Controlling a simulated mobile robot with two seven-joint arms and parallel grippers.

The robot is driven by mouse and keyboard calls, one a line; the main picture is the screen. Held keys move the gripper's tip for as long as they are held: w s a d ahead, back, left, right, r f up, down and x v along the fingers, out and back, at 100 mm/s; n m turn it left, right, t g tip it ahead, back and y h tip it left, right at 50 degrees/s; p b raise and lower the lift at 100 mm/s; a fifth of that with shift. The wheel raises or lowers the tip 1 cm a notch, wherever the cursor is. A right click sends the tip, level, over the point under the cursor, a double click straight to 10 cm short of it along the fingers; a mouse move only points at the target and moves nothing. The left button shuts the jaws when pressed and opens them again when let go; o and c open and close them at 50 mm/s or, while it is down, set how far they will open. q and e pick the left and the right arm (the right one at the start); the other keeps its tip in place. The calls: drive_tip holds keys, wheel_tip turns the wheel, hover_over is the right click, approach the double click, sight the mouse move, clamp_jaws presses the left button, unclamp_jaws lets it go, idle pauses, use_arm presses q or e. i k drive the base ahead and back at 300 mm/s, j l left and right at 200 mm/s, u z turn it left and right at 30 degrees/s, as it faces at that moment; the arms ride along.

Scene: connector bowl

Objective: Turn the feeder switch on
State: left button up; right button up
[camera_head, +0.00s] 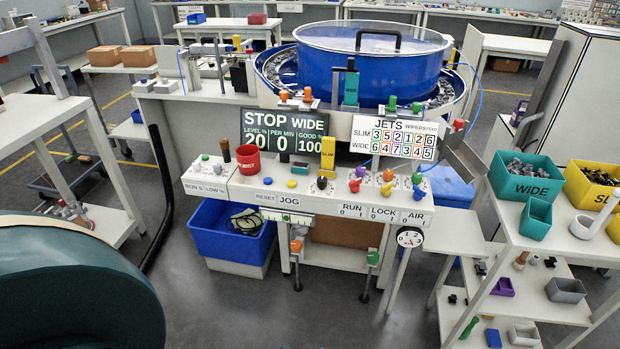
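The control panel (335,198) stands below the big blue bowl feeder (372,62). The dark display (285,137) reads STOP WIDE, with level 20, per min 0 and good 100. Neither of my grippers is in view.
A red REJECT cup (248,160) and a yellow SLIM block (328,152) stand on the panel. A teal WIDE bin (525,180) and yellow bin (592,186) hold parts at right. A large dark-green rounded shape (75,285) blocks the lower left. The grey floor (225,310) in front is clear.

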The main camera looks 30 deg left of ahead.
sight(354, 185)
drive_tip(key=u, duration=0.9)
